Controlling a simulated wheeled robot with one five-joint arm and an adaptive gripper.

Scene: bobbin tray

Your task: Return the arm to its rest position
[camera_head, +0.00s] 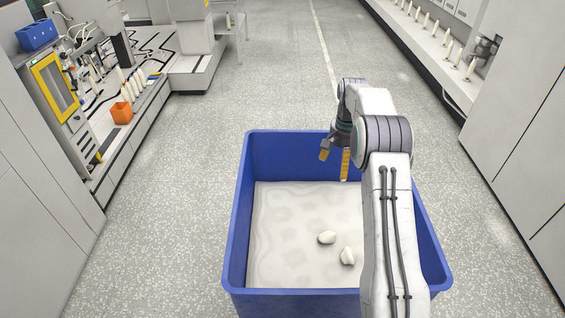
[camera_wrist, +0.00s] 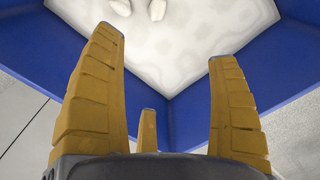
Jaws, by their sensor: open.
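My arm reaches forward over the blue tray (camera_head: 240,215). My gripper (camera_head: 334,167), with yellow fingers, hangs over the far part of the tray, open and empty. In the wrist view the fingers of my gripper (camera_wrist: 160,75) are spread apart with nothing between them. Two white bobbins lie on the pale tray floor: one bobbin (camera_head: 327,237) and, to its lower right, a second bobbin (camera_head: 347,256). Both show at the top edge of the wrist view, the left one (camera_wrist: 121,6) and the right one (camera_wrist: 157,9). My arm hides the tray's right part.
A machine bench with an orange box (camera_head: 121,112), a blue bin (camera_head: 37,35) and a yellow-framed panel (camera_head: 54,87) stands at the left. Grey cabinets and a row of white bobbins (camera_head: 444,38) line the right. The speckled floor beyond the tray is clear.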

